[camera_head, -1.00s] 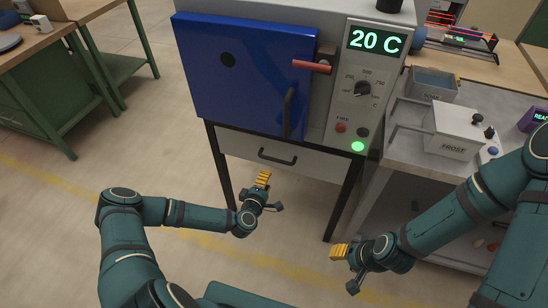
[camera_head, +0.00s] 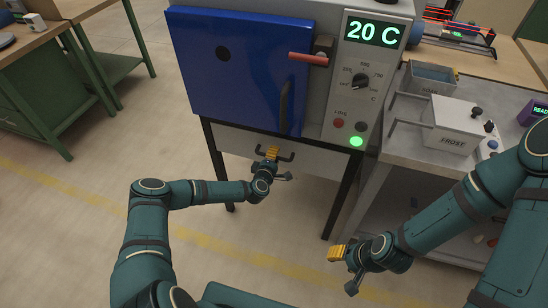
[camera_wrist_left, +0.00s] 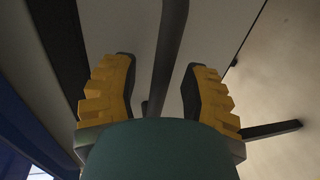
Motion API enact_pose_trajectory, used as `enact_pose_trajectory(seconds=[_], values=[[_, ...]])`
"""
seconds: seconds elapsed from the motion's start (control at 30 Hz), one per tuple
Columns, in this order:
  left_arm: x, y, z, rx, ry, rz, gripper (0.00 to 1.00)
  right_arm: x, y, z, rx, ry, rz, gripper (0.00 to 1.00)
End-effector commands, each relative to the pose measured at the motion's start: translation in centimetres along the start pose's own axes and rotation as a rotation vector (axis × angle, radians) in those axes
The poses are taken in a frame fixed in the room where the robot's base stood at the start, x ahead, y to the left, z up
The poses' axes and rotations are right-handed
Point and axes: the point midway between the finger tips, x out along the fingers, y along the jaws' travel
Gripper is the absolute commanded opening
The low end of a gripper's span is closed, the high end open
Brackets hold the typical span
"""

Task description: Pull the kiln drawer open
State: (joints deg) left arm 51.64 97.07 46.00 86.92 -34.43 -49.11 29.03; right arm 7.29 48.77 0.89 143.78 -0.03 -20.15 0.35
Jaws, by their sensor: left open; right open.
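The kiln drawer (camera_head: 320,159) is a pale grey front under the blue kiln door, and it looks shut. Its dark bar handle (camera_head: 288,157) is partly hidden behind my left gripper (camera_head: 272,153). In the left wrist view the handle (camera_wrist_left: 167,60) runs between the two yellow fingers of my left gripper (camera_wrist_left: 160,95), which are apart. I cannot tell whether either finger touches the bar. My right gripper (camera_head: 337,252) is open and empty, low in front of the side bench.
The kiln's blue door (camera_head: 235,75) is shut above the drawer. Its panel (camera_head: 360,85) reads 20 C, with a lit green button. A side bench (camera_head: 400,150) with a FROST box (camera_head: 455,125) stands right. The floor in front is clear.

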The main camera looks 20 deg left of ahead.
Motion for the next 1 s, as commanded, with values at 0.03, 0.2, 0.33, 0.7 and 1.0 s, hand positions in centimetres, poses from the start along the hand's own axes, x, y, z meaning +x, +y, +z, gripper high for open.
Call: enact_pose_trajectory(seconds=[0.03,0.2,0.33,0.7,1.0], values=[[0.0,0.0,0.0,0.000,0.000,0.000,0.46,0.0,0.0,0.0,0.000,0.000,0.000,0.47],[0.0,0.0,0.0,0.000,0.000,0.000,0.38,0.0,0.0,0.0,0.000,0.000,0.000,0.47],[0.0,0.0,0.0,0.000,0.000,0.000,0.00,0.0,0.0,0.0,0.000,0.000,0.000,0.47],[-0.9,-0.1,0.0,0.000,0.000,-0.001,0.00,-0.2,-0.1,-0.1,0.001,0.001,0.000,0.47],[-6.2,-1.1,-0.1,-0.002,0.000,-0.003,0.00,-1.2,-0.5,-0.5,0.003,0.010,0.001,0.47]])
